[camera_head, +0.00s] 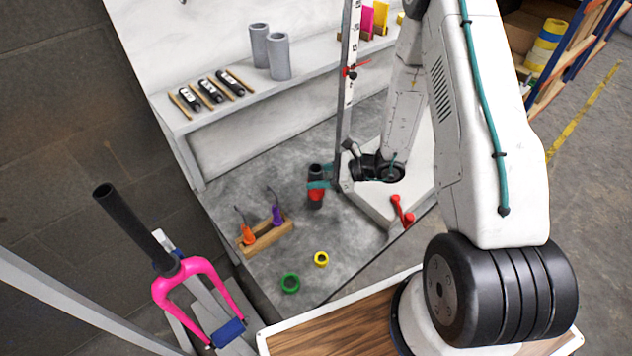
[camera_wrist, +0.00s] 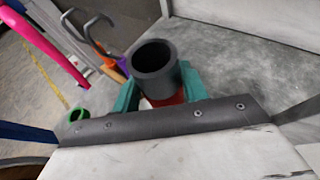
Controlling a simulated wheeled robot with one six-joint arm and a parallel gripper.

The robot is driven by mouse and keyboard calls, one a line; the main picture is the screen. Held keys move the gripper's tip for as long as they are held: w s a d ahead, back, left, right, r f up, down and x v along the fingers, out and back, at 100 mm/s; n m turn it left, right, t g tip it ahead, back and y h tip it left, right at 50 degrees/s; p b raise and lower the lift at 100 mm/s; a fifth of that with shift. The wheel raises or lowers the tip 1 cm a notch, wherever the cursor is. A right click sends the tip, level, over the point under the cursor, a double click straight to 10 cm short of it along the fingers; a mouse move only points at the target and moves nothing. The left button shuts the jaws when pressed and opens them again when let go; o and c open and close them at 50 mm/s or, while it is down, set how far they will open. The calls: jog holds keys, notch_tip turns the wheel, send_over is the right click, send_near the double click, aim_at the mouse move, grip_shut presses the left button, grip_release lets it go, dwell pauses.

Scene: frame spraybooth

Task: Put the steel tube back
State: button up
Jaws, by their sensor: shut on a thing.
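My gripper (camera_head: 318,185) has teal fingers and is shut around a dark grey tube, the steel tube (camera_head: 315,171), low over the grey bench top. The tube is upright with an open top and has a red part lower down. In the wrist view the steel tube (camera_wrist: 152,66) stands between the teal fingers of my gripper (camera_wrist: 160,92), its hollow mouth facing the camera. The dark plate in front hides its lower end there. I cannot tell whether its bottom touches the bench. Two lighter grey tubes (camera_head: 278,57) stand side by side on the shelf.
A wooden block (camera_head: 266,240) with orange and purple hooked tools, a green ring (camera_head: 290,283) and a yellow ring (camera_head: 321,259) are on the bench. A pink fork (camera_head: 185,272) stands at left. An upright ruled post (camera_head: 347,95) rises close right of the tube.

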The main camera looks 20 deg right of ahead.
jog(key=shift+w, duration=0.5)
jog(key=shift+w+f, duration=0.1)
jog(key=shift+f, duration=1.75)
jog(key=o, duration=1.3)
